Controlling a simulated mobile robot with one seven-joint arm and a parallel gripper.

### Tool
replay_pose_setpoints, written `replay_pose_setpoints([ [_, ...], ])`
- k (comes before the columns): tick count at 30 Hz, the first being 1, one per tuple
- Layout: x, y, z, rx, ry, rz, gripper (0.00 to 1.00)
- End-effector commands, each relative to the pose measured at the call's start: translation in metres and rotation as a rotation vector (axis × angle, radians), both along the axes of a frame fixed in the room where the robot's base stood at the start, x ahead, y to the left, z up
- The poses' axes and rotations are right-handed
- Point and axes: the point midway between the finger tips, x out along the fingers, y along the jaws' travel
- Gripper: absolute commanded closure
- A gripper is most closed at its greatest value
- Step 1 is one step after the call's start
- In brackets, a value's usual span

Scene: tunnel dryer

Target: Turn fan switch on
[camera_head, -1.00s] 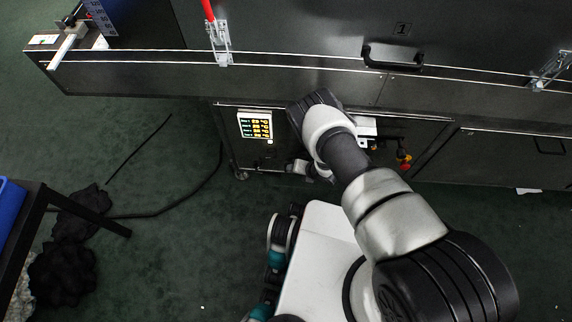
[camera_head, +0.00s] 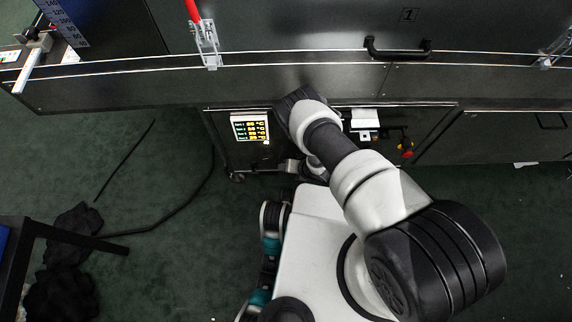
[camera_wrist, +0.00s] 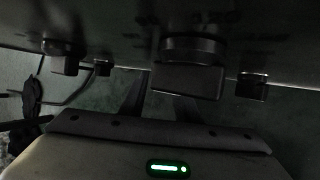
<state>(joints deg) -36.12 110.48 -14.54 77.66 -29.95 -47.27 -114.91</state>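The control panel is on the dark cabinet under the dryer; its lit temperature readout (camera_head: 250,127) shows in the head view. In the wrist view several dark knobs stick out of the panel: a large middle knob (camera_wrist: 188,75), a left knob (camera_wrist: 64,57), a small knob (camera_wrist: 103,67) and a right knob (camera_wrist: 251,87). Their labels are too dark to read, so I cannot tell which is the fan switch. My gripper (camera_wrist: 160,98) has its two dark fingers apart with nothing between them. The middle knob overlaps the right finger in view; contact cannot be told.
A red emergency button (camera_head: 406,153) and a white box (camera_head: 365,119) are right of my arm. A dark cable (camera_head: 180,205) and black cloth (camera_head: 72,236) lie on the green floor at left.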

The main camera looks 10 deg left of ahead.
Motion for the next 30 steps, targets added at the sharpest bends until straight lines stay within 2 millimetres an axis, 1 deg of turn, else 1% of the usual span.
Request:
replay_pose_setpoints([
  [8,-0.0006,-0.0004,-0.0007,0.0,0.0,0.0,0.71],
  [9,-0.0006,-0.0003,-0.0006,0.0,0.0,0.0,0.74],
  [11,-0.0006,-0.0004,-0.0007,0.0,0.0,0.0,0.85],
  [12,-0.0006,-0.0003,-0.0006,0.0,0.0,0.0,0.91],
  [14,-0.0006,-0.0004,-0.0007,0.0,0.0,0.001,1.0],
  [18,0.0,-0.003,-0.0025,0.03,0.007,-0.002,1.0],
  [25,0.0025,-0.0065,-0.0052,0.218,0.049,-0.003,1.0],
  [30,0.002,-0.0057,-0.0042,0.26,0.061,0.001,1.0],
])
